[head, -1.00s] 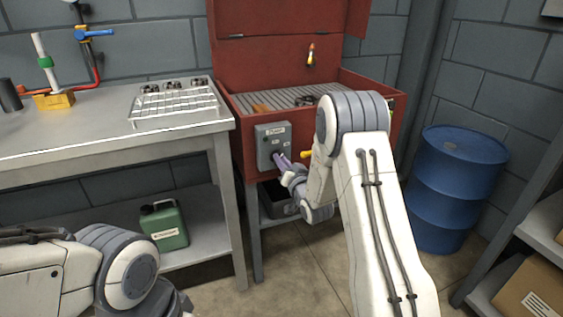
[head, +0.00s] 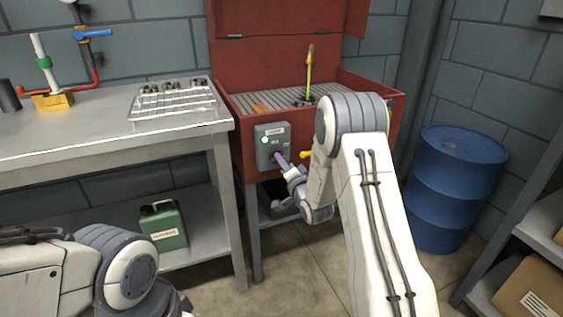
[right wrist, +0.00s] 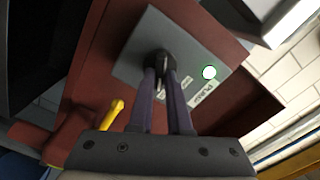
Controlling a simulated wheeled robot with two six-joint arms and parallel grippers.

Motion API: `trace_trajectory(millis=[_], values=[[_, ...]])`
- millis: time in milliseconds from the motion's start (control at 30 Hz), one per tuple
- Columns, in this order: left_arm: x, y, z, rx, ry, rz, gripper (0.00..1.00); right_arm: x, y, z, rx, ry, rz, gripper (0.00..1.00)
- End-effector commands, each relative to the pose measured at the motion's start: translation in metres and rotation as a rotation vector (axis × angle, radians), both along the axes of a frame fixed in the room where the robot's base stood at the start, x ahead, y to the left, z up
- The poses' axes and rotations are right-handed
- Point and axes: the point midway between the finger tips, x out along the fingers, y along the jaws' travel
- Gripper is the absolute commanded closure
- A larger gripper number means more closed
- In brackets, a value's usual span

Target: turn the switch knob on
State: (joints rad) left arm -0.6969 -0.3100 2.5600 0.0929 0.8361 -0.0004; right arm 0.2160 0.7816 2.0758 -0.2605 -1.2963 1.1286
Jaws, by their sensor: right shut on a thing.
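A grey switch box (head: 270,140) is fixed to the front of the red washer cabinet (head: 243,160). A green light (head: 264,140) glows on it, and it also shows lit in the right wrist view (right wrist: 209,72). The dark switch knob (right wrist: 157,57) sits on the box face, partly hidden by the fingers. My right gripper (right wrist: 160,75) is shut on the knob, with one finger on each side. In the head view the right gripper (head: 281,161) reaches the lower part of the box. My left arm shows at the lower left, but its gripper is out of view.
A yellow handle (right wrist: 117,107) sticks out beside the box. A steel bench (head: 60,135) with a wire rack (head: 172,103) stands to the left. A green canister (head: 164,225) is on its lower shelf. A blue drum (head: 452,190) stands at right.

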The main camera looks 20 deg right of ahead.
Motion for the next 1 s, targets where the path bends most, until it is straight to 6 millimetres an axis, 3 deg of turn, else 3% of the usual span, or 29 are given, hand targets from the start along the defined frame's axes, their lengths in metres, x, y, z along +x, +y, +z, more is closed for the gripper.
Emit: trace_trajectory(millis=[367,400,467,500,833,1000], values=[[0.0,0.0,0.0,0.0,0.0,0.0,1.0,-0.001,-0.001,-0.001,0.009,0.003,-0.003,1.0],[0.0,0.0,0.0,0.0,0.0,0.0,1.0,-0.001,-0.001,-0.001,0.009,0.003,-0.003,0.8],[0.0,0.0,0.0,0.0,0.0,0.0,1.0,-0.001,-0.001,-0.001,0.009,0.003,-0.003,0.57],[0.0,0.0,0.0,0.0,0.0,0.0,1.0,-0.001,-0.001,-0.001,0.008,0.002,-0.002,0.54],[0.0,0.0,0.0,0.0,0.0,0.0,1.0,-0.003,0.0,0.0,0.007,0.002,-0.001,0.54],[0.0,0.0,0.003,0.0,0.0,0.0,1.0,-0.023,-0.001,0.0,0.006,0.004,-0.002,0.54]])
